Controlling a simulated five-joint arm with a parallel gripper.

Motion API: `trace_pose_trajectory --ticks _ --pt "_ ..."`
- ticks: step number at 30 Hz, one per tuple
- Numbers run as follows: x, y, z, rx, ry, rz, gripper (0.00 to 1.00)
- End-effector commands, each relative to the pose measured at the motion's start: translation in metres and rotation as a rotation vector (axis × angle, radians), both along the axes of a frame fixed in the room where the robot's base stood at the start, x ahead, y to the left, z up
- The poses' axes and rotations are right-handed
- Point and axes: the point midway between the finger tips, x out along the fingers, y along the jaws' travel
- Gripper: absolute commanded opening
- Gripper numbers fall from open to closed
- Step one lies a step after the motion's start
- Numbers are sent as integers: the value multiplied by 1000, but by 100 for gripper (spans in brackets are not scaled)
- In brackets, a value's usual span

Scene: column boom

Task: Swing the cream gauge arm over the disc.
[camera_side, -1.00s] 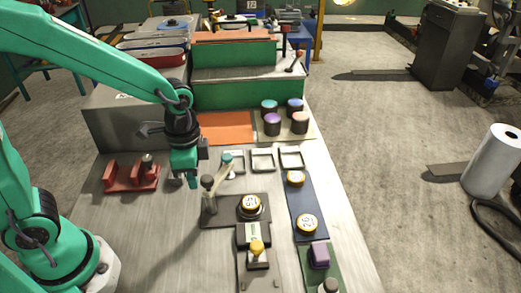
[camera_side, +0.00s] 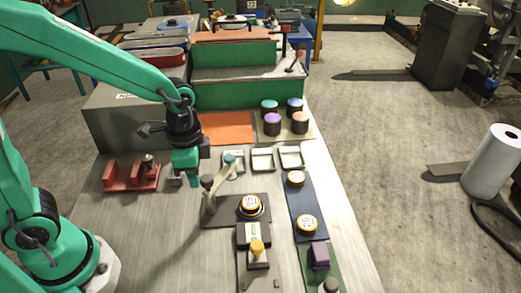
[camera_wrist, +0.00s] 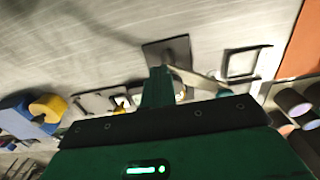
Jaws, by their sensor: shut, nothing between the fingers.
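The cream gauge arm (camera_side: 219,178) runs from a dark-topped post (camera_side: 207,182) on the dark plate (camera_side: 225,216) up and right to a teal knob (camera_side: 229,158). The disc (camera_side: 250,205), white-faced with a yellow rim, sits on the same plate, right of the post; the arm points away from it. My gripper (camera_side: 186,181) is shut and empty, left of the post and low over the table. In the wrist view the cream arm (camera_wrist: 195,78) shows beyond my finger (camera_wrist: 157,88), which hides part of it. Whether they touch I cannot tell.
A red holder (camera_side: 131,178) stands left of my gripper. Square frames (camera_side: 262,159) lie behind the disc. A blue plate (camera_side: 303,205) carries two yellow discs on the right. A yellow knob (camera_side: 257,247) is in front. Several dark cylinders (camera_side: 272,124) stand behind.

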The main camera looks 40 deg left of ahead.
Motion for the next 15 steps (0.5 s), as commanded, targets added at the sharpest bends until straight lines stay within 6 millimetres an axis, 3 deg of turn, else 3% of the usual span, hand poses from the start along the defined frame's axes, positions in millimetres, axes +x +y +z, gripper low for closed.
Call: trace_pose_trajectory --ticks 15 --pt "6 8 0 0 -1 1 0"
